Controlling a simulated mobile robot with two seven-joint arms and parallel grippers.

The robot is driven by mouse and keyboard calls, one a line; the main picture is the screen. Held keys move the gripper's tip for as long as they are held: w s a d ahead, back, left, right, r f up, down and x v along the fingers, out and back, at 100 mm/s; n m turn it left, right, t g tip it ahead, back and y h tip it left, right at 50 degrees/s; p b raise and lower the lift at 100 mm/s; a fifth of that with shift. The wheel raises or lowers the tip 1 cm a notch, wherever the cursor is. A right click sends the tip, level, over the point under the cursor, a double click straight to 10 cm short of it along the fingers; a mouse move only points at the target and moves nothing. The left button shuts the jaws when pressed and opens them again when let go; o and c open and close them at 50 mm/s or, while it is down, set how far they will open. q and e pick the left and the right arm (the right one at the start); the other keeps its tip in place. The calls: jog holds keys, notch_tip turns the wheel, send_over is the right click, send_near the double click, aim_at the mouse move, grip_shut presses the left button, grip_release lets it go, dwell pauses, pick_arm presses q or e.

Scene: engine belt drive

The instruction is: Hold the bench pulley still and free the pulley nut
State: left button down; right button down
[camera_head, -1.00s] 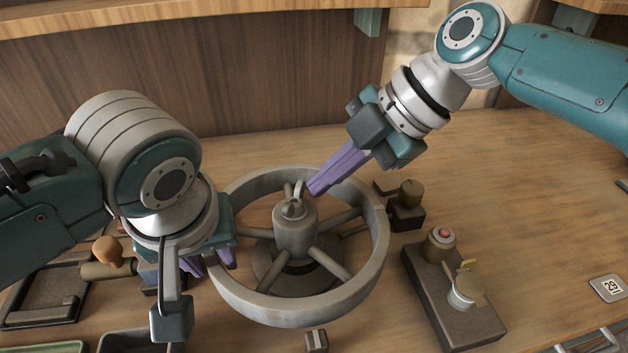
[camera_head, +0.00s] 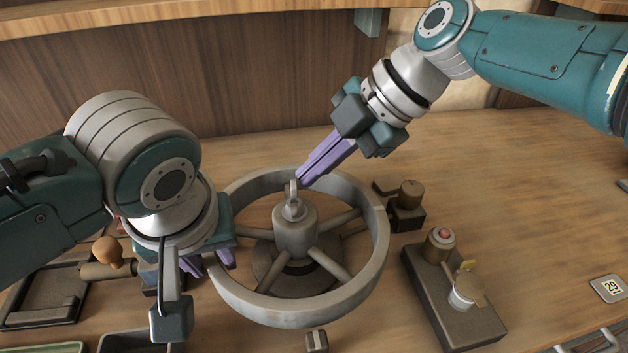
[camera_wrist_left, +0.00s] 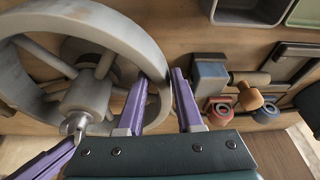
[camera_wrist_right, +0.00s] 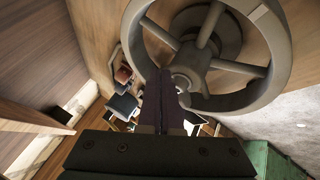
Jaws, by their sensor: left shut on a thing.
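The bench pulley (camera_head: 355,285) is a grey spoked wheel lying level above the bench. My left gripper (camera_head: 212,260) is shut on the left side of its rim; in the left wrist view the fingers (camera_wrist_left: 162,78) straddle the rim (camera_wrist_left: 128,45). The pulley nut (camera_head: 293,208) sits on top of the hub, with a small upright lug. My right gripper (camera_head: 301,181) has its fingers together, tips against or right beside the lug. In the right wrist view the closed fingers (camera_wrist_right: 160,78) partly hide the hub (camera_wrist_right: 188,72); contact with the nut is unclear.
A dark block with a red button and a brass piece (camera_head: 455,295) stands right of the pulley. A small dark block with a round knob (camera_head: 405,205) is behind it. Trays (camera_head: 45,298) and an orange-knobbed tool (camera_head: 108,252) lie at left. The bench at far right is mostly clear.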

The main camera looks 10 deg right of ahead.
pick_arm(q)
jog(key=shift+s, duration=0.1)
dwell(0.4)
jog(key=shift+a, duration=0.1)
pick_arm(e)
jog(key=d, duration=0.3)
jog(key=shift+s+d, duration=0.15)
jog(key=shift+d, duration=0.15)
pick_arm(q)
jog(key=c, duration=0.6)
grip_release()
jog(key=shift+c, duration=0.2)
pick_arm(e)
jog(key=w+v, duration=0.2)
jog(key=v, duration=0.8)
jog(key=w+r+v, duration=0.1)
jog(key=w+v, duration=0.1)
jog(key=v, duration=0.8)
jog(key=shift+w+d, duration=0.2)
jog(key=shift+w, duration=0.05)
pick_arm(q)
jog(key=p+v, duration=0.7)
jog(key=p, duration=0.2)
pick_arm(e)
notch_tip(320, 180, up, 9)
jog(key=shift+r, duration=0.2)
